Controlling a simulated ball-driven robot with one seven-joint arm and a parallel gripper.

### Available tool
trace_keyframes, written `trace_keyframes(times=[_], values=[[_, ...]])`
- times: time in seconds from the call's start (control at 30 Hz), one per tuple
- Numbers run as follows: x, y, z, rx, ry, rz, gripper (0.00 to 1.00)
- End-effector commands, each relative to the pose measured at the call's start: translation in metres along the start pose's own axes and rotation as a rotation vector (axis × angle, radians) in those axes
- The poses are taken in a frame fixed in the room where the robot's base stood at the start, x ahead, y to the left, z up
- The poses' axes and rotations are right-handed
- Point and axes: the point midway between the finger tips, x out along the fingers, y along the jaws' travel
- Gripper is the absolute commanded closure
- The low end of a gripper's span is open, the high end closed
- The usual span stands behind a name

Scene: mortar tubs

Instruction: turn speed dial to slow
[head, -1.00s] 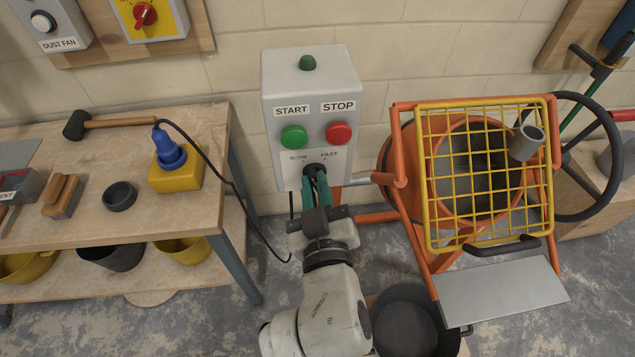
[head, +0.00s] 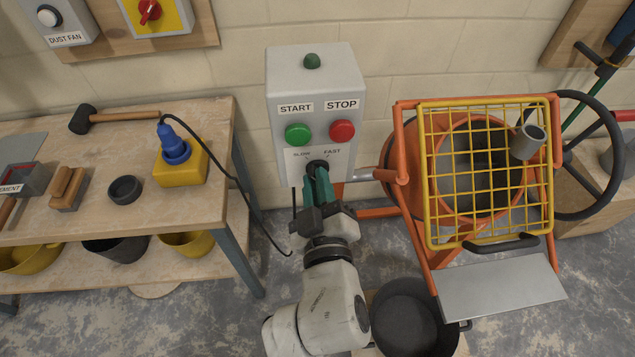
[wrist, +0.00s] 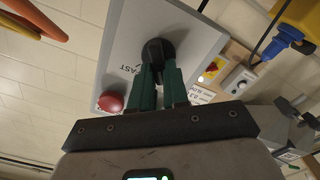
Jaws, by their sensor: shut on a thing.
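The grey control box (head: 312,88) stands against the wall, with a green START button (head: 298,134) and a red STOP button (head: 342,131). Below them is the black speed dial (head: 317,166), between the SLOW and FAST labels. My gripper (head: 318,180) is shut on the dial from below and in front; its green fingers cover much of it. The wrist view shows the dial (wrist: 158,52) between the fingertips, with the FAST label beside it. The dial's pointer is hidden, so its setting cannot be told.
The orange mixer (head: 398,175) with a yellow grid stands close to the right. A workbench (head: 225,150) with a blue plug on a yellow block is at left. A black cable (head: 232,178) hangs between bench and box. A dark tub (head: 410,320) stands below.

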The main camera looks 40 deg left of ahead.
Motion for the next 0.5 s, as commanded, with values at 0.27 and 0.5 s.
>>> trace_keyframes(times=[0.27, 0.5], values=[[-0.0002, -0.0008, 0.0006, -0.001, -0.002, -0.001, 0.68], [-0.0001, -0.0004, 0.0002, 0.000, -0.001, -0.001, 0.60]])
